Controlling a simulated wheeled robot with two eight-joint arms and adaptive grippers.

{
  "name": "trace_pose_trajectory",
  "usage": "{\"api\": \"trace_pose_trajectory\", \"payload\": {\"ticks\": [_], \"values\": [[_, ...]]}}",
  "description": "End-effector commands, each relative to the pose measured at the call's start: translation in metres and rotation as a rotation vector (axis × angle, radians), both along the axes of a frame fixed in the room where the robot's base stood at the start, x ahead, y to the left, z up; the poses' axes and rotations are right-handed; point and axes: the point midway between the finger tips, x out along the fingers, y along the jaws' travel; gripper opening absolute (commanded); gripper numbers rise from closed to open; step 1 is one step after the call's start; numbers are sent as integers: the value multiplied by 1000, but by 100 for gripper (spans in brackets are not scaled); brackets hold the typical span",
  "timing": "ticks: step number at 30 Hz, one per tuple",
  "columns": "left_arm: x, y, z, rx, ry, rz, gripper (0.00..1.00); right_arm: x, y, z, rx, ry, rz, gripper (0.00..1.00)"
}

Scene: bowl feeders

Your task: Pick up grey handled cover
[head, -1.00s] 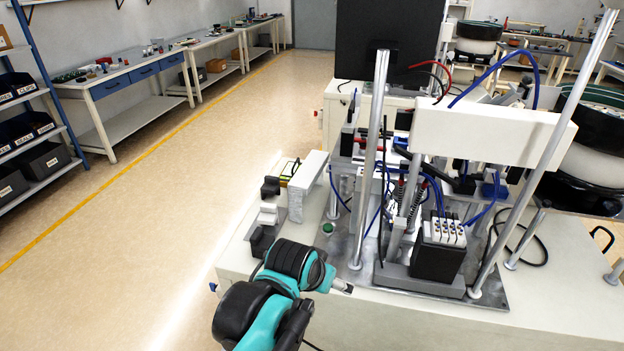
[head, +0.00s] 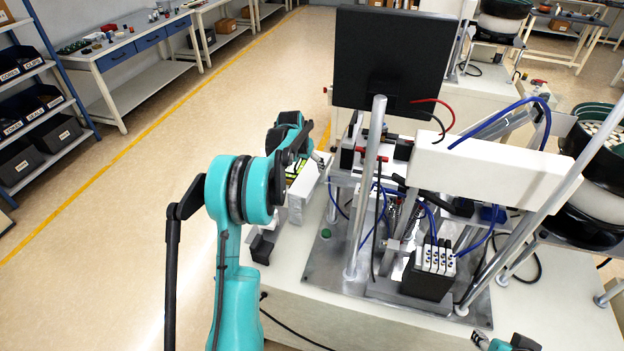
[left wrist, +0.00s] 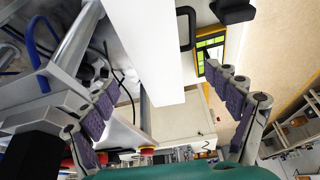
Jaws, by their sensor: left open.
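A pale grey block-shaped cover (head: 305,186) stands on the near left part of the white bench in the head view. In the left wrist view the cover (left wrist: 148,55) comes down from the top edge, with a black handle (left wrist: 187,28) beside its right side. My left gripper (head: 319,163) is over the cover's far end. In the left wrist view the gripper (left wrist: 162,80) is open, fingers spread on either side of the cover; I see no contact.
A yellow device with a green display (left wrist: 211,52) sits close beside the cover. A metal post (head: 367,190) and the white crossbeam (head: 480,165) of the machine rise to the right. A black panel (head: 391,58) stands behind. The floor to the left is clear.

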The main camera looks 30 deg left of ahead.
Motion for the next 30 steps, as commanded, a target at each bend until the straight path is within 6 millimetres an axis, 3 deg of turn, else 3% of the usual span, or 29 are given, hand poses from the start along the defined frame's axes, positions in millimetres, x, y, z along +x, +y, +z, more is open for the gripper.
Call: {"api": "trace_pose_trajectory", "payload": {"ticks": [18, 30], "values": [[35, 0, -69, 0, 0, -1, 88, 0, 0, -18, 0, 0, 0, 40], [35, 0, -70, 0, 0, 0, 88, 0, 0, -18, 0, 0, 0, 40]]}}
